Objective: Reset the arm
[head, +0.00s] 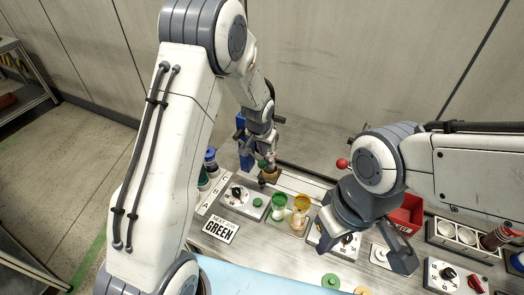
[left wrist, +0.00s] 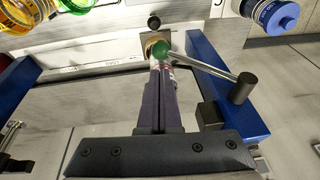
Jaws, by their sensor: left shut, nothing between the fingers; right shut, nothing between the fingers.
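My left gripper (head: 268,172) points down at the back of the bench, beside a blue post. In the left wrist view its dark fingers (left wrist: 160,72) are closed together with nothing between them. Their tips overlap a green round cap (left wrist: 160,48) in the picture; I cannot tell whether they touch it. A metal lever (left wrist: 205,70) runs from near the cap to a black end grip (left wrist: 243,88). My right gripper (head: 400,258) is shut and empty above the right part of the bench, partly hiding a control box.
A green cup (head: 280,200) and an amber cup (head: 302,203) stand mid-bench. A white sign (head: 221,229) reads GREEN. Control boxes (head: 243,201) (head: 442,273) and a red bin (head: 408,212) stand around. A blue mat (head: 265,280) lies in front. Blue-capped bottles (head: 210,158) stand left.

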